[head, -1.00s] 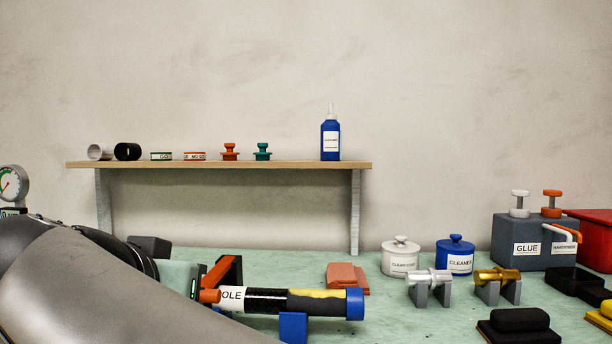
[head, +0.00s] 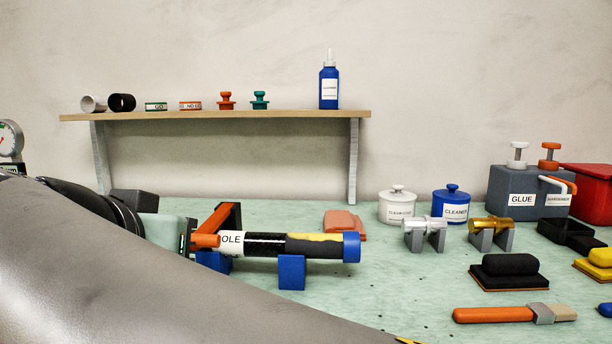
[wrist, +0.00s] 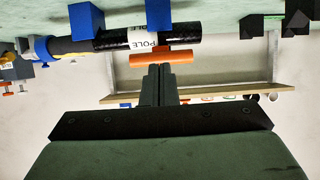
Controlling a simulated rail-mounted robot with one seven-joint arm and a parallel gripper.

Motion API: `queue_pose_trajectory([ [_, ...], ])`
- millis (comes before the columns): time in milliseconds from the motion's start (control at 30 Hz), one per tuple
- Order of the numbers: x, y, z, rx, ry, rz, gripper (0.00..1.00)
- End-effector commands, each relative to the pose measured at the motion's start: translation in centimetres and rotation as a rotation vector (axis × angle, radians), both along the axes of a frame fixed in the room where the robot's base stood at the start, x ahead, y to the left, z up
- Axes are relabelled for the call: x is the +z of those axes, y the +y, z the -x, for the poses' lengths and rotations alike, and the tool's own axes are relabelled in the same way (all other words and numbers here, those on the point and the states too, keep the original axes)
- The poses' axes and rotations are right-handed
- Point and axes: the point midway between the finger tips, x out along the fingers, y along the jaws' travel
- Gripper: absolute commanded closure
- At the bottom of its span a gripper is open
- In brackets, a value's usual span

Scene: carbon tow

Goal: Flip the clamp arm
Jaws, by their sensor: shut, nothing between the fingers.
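The black pole (head: 265,244), labelled POLE, lies level on blue supports (head: 291,272). It has a yellow stretch and a blue end. The orange clamp arm (head: 217,220) is at the pole's left end, and an orange bar also shows beside the pole in the wrist view (wrist: 160,58). My gripper (wrist: 159,70) is shut and empty, its fingertips close to that orange bar. I cannot tell if they touch it. In the head view the fingertips are hidden around the clamp's left side.
A shelf (head: 215,115) with rings, plugs and a blue bottle (head: 329,85) stands behind. White and blue pots (head: 398,206), a glue dispenser (head: 530,192) and a brush (head: 515,313) are to the right. My arm covers the lower left. The bench front centre is clear.

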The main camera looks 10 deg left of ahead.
Motion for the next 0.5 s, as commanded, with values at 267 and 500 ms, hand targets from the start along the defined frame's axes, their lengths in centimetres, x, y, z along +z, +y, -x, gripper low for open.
queue_pose_trajectory([
  [267, 0.2, -0.3, 6.5, 0.004, -0.002, 0.0, 1.0],
  [500, 0.1, -0.5, 10.2, 0.001, -0.002, 0.0, 1.0],
])
